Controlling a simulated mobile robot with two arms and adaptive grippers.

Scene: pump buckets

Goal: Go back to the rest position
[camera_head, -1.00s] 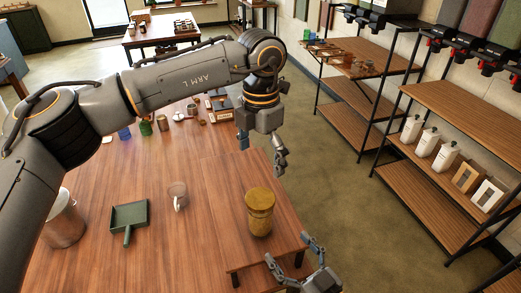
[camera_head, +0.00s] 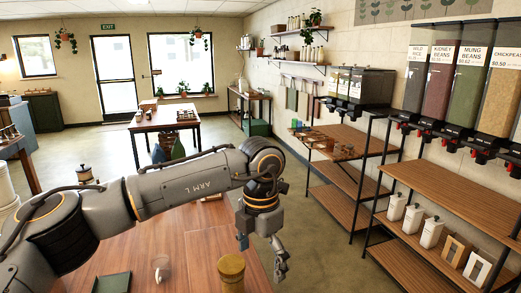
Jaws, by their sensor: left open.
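My left arm reaches in from the left over the wooden table (camera_head: 135,255). My left gripper (camera_head: 279,262) hangs down past the table's right side, open and empty. It is apart from the jar (camera_head: 231,268), which stands at the table's front right with its lower part cut off by the frame. My right gripper is out of view.
Shelves (camera_head: 430,230) with white bottles stand at the right, below bulk dispensers (camera_head: 470,85). Floor (camera_head: 325,255) is free between table and shelves.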

